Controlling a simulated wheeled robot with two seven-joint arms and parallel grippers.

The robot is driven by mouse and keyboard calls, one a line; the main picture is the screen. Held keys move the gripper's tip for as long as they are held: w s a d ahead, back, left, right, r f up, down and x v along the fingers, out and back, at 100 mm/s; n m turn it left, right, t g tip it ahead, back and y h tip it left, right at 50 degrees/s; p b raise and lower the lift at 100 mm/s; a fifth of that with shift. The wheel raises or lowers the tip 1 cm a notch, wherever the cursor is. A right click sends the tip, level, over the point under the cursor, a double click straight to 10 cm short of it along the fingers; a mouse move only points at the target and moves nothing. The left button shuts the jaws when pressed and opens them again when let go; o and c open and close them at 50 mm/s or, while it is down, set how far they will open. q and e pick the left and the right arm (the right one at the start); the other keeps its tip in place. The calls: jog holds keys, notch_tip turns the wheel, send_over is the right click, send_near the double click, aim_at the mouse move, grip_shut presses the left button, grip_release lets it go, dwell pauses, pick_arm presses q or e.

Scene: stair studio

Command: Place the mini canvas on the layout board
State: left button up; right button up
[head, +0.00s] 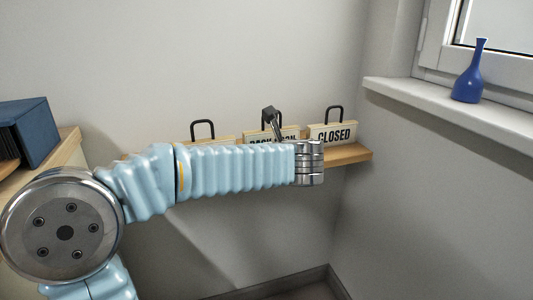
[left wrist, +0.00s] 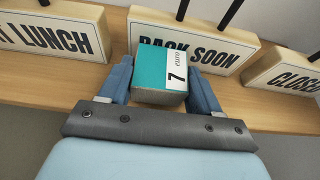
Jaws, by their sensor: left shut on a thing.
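In the left wrist view, my left gripper (left wrist: 159,70) is shut on a small teal block (left wrist: 152,62) with a white strip reading "7 euro". It may be the mini canvas. The block sits between the two blue fingers, in front of the BACK SOON sign and over the wooden shelf; I cannot tell whether it touches the shelf. In the head view, my left arm crosses from the left and hides the block and the fingers. My right gripper is not in view. I see no layout board in either view.
Wooden signs stand on the wall shelf (head: 350,155): CLOSED (head: 333,134) at right, BACK SOON (left wrist: 228,52) in the middle, and a LUNCH sign (left wrist: 40,38) at left. A blue vase (head: 468,85) stands on the windowsill (head: 440,102). A dark blue box (head: 35,130) is at far left.

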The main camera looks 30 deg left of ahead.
pick_arm(q)
jog(key=shift+f, duration=0.2)
jog(key=o, duration=1)
jog(key=shift+r, duration=0.1)
jog(key=shift+o, duration=0.2)
